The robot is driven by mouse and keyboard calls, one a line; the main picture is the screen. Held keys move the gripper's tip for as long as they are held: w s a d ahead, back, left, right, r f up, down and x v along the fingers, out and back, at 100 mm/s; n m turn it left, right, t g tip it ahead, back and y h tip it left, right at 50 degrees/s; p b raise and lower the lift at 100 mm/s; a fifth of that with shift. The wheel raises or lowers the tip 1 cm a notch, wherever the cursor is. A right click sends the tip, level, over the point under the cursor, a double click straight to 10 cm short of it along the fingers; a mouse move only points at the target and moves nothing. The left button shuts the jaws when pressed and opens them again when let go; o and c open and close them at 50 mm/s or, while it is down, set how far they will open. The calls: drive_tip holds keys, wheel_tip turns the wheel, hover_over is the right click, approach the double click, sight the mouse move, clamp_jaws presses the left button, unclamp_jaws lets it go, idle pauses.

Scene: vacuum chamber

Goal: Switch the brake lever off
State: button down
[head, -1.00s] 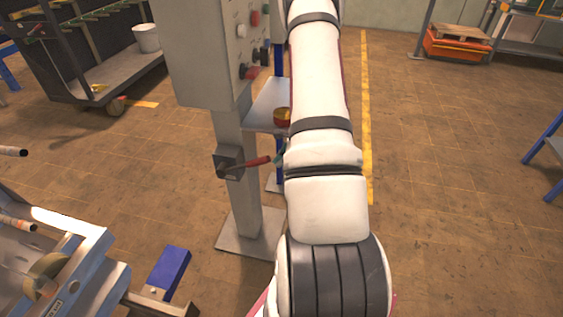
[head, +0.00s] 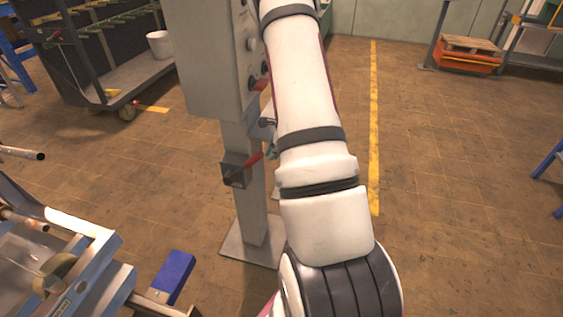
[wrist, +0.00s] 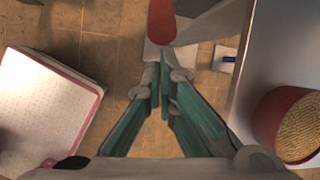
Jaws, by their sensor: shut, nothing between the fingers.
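The brake lever (head: 250,166) has a red handle on a dark box fixed to the grey post. In the head view the handle slants up to the right. In the wrist view the rounded end of the red handle (wrist: 161,24) shows at the top centre, just ahead of the fingertips. My gripper (wrist: 163,78) has teal-padded fingers that are shut and empty. It is close to the handle's end; I cannot tell whether they touch. In the head view my arm hides most of the gripper, with only a bit of teal showing beside the handle.
A grey control cabinet (head: 208,60) with knobs stands above the lever on the post (head: 249,215). In the wrist view a metal shelf (wrist: 262,60) with a red pot (wrist: 285,122) is at the right. A blue-and-grey bench (head: 85,265) stands at lower left.

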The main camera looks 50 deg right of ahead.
drive_tip(key=shift+w+a+r, duration=0.25)
drive_tip(key=shift+w+r, duration=0.35)
drive_tip(key=shift+w, duration=0.05)
drive_tip(key=shift+w+a+r, duration=0.3)
drive_tip(key=shift+w+r, duration=0.25)
drive_tip(key=shift+w, duration=0.1)
drive_tip(key=shift+w+a+r, duration=0.25)
drive_tip(key=shift+w+r, duration=0.35)
drive_tip(key=shift+w, duration=0.05)
